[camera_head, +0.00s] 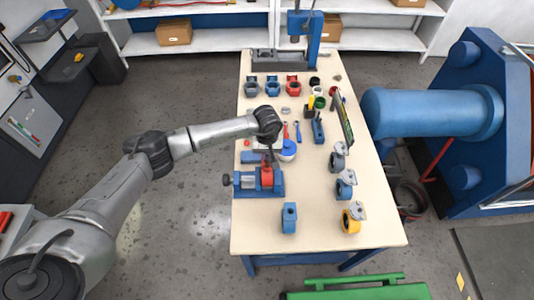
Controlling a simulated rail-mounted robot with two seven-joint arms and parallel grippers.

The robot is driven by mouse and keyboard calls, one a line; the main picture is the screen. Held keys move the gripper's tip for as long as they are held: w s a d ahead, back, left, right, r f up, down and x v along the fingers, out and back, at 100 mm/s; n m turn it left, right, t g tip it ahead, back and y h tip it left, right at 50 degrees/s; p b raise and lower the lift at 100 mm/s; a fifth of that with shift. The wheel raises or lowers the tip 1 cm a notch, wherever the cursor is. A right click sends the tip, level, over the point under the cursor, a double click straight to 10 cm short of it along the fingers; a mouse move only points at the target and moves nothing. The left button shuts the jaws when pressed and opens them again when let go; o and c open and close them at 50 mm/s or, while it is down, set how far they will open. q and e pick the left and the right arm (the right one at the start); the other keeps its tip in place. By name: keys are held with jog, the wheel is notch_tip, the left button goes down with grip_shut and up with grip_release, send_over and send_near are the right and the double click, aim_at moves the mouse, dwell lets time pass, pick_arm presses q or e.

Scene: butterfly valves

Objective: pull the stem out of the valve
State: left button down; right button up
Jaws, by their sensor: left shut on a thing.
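A red valve body (267,177) sits in a blue vise (245,187) at the left side of the pale workbench (325,228). My left arm reaches in from the left, with its dark wrist above the vise. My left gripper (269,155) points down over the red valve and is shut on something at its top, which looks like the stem. The stem is very small and mostly hidden by the gripper, so I cannot tell how far it sits in the valve. My right gripper is not in view.
A blue and white round container (287,151) stands close right of the gripper. A blue block (289,218) stands in front of the vise. Several caster-like valve parts (346,184) line the right edge. More valve bodies (272,86) stand at the back.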

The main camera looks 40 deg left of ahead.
pick_arm(q)
jog(key=shift+w+d+r, duration=0.1)
jog(key=shift+r, duration=0.35)
jog(key=shift+r+p, duration=0.3)
dwell(0.7)
jog(key=shift+r, duration=0.35)
dwell(0.4)
jog(key=shift+r+p, duration=0.3)
jog(key=shift+p, duration=0.05)
dwell(0.4)
jog(key=shift+r, duration=0.35)
dwell(0.4)
jog(key=shift+r+p, duration=0.35)
dwell(0.5)
jog(key=shift+r, duration=0.3)
dwell(0.4)
jog(key=shift+r+p, duration=0.35)
dwell(0.4)
jog(key=shift+r, duration=0.35)
dwell(0.5)
